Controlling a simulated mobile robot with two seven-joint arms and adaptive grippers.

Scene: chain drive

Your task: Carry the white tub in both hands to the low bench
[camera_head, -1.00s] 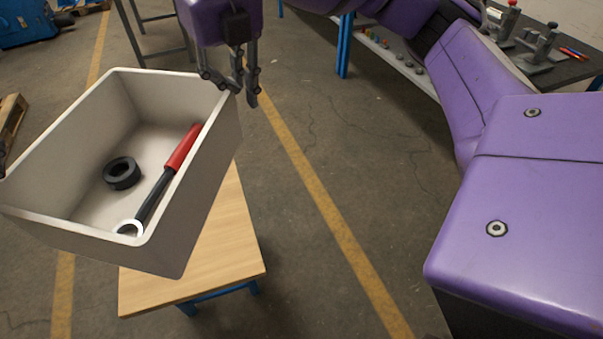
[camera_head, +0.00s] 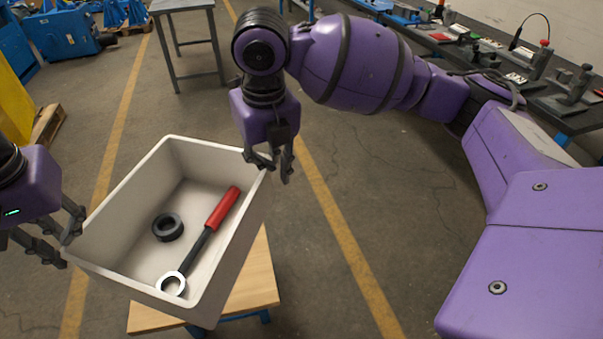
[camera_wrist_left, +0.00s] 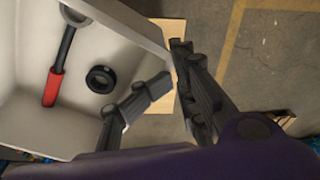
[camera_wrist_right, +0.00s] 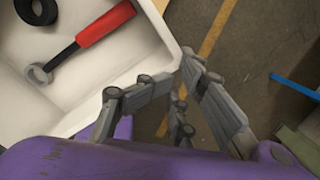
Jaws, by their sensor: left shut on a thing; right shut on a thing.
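The white tub (camera_head: 120,258) is held up between my two grippers, over the low wooden-topped bench (camera_head: 252,283), which it partly hides in the head view. Inside it lie a black ring (camera_head: 168,227) and a red-handled tool (camera_head: 222,208) with a ring-shaped end. My left gripper (camera_head: 72,232) is shut on the tub's left wall; the left wrist view shows its fingers (camera_wrist_left: 168,88) either side of the rim. My right gripper (camera_head: 270,168) is shut on the right wall near the far corner; its fingers (camera_wrist_right: 178,84) show in the right wrist view. The tub looks somewhat tilted.
A grey table (camera_head: 180,5) stands at the back. A long workbench (camera_head: 560,105) with tools runs along the right wall. Blue machinery (camera_head: 60,38) and a wooden pallet (camera_head: 47,128) are at the left. The floor between, with yellow lines, is clear.

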